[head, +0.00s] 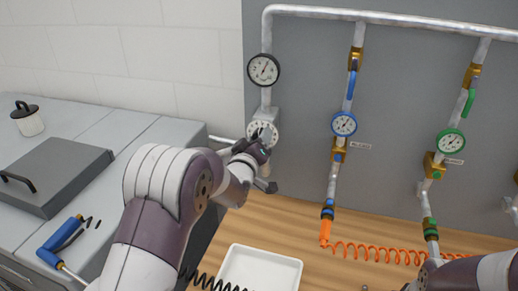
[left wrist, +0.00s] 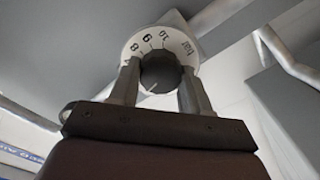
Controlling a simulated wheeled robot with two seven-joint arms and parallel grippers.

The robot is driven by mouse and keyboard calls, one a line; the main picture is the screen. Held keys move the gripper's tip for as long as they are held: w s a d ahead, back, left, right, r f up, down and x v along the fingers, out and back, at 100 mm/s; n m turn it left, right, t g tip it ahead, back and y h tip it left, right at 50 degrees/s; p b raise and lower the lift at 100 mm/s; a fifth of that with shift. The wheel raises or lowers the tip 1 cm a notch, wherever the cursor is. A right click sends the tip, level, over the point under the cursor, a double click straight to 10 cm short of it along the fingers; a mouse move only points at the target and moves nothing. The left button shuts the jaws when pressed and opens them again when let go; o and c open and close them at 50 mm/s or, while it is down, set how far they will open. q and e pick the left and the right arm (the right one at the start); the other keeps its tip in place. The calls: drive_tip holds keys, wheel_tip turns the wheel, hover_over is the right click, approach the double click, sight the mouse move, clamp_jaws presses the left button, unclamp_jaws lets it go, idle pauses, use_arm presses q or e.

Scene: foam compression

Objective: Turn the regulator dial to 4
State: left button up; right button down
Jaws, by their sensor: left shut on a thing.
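The regulator dial (head: 263,132) is a round white scale on the pipe below a black-rimmed gauge (head: 263,69). In the left wrist view the white scale (left wrist: 187,47) shows numbers such as 6, 8 and 10, with a dark round knob (left wrist: 161,72) at its centre. My left gripper (left wrist: 160,82) is shut on this knob, one finger on each side. In the head view the left gripper (head: 262,142) covers the lower part of the dial. The exact setting cannot be read. My right arm (head: 470,275) shows at the lower right; its gripper is out of view.
A blue gauge (head: 344,124) and a green gauge (head: 451,141) sit on pipes to the right. An orange coiled hose (head: 375,250) hangs over the wooden bench. A white tray (head: 259,270) lies on the bench below. A grey box (head: 62,175) and a blue-handled tool (head: 60,245) are at left.

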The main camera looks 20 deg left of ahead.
use_arm(q)
drive_tip(key=shift+n+b, duration=1.15)
drive_tip(key=shift+n, duration=0.35)
use_arm(e)
drive_tip(key=shift+f, duration=1.5)
use_arm(q)
drive_tip(key=o, duration=1.1)
drive_tip(key=shift+c, duration=0.2)
drive_tip(key=shift+a, duration=0.1)
drive_tip(key=shift+s, duration=0.15)
use_arm(e)
drive_tip(key=shift+f, duration=0.15)
wheel_tip(320, 180, down, 3)
drive_tip(key=b, duration=0.3)
drive_tip(key=shift+f+b, duration=0.2)
drive_tip(key=shift+b, duration=0.15)
use_arm(q)
drive_tip(key=s, duration=1.2)
drive_tip(key=shift+s+a, duration=0.2)
drive_tip(key=shift+s, duration=0.05)
